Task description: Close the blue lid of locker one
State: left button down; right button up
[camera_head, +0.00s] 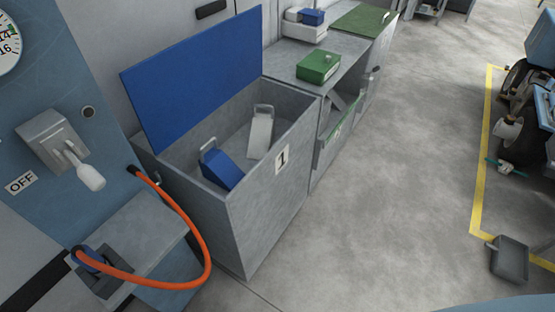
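The blue lid (200,72) of locker one stands raised, hinged along the locker's back edge and leaning back toward the wall. Locker one (258,205) is a grey open-topped box with a "1" label (282,158) on its front right side. Inside it are a blue handled block (220,168) and a light grey handled block (260,135). Neither of my grippers shows in the head view.
A blue panel with a grey lever switch (52,140) and an "OFF" label is at left. An orange hose (208,240) loops beside the locker's left front. Beyond stands a grey bench with a green box (318,66) and a green lid (362,18). Open floor (400,170) lies right.

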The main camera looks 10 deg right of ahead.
aim_at(169, 92)
jog(key=z, duration=0.3)
jog(key=i, duration=1)
jog(key=u, duration=0.25)
